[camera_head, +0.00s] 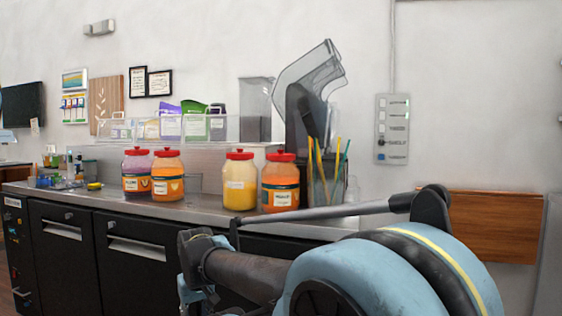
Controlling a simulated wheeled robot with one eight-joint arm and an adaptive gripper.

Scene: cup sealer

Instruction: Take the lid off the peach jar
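Several jars with red lids stand upright on the metal counter. From left to right they are a jar with pinkish-purple contents (137,172), an orange jar (167,177), a yellow jar (239,184) and a larger, deeper orange jar (280,184). All have their lids on. The labels are too small to read, so I cannot tell for sure which is the peach jar. My arm fills the lower right foreground, below and in front of the counter. I cannot make out gripper fingers on it, and nothing of mine touches the jars.
The counter (200,209) has black drawers below. A dark container with straws (326,175) and a grey scoop-shaped dispenser (310,85) stand right of the jars. Clear bins with pouches (172,126) are behind. Small items (72,172) lie at left. Bare counter shows between the two jar pairs.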

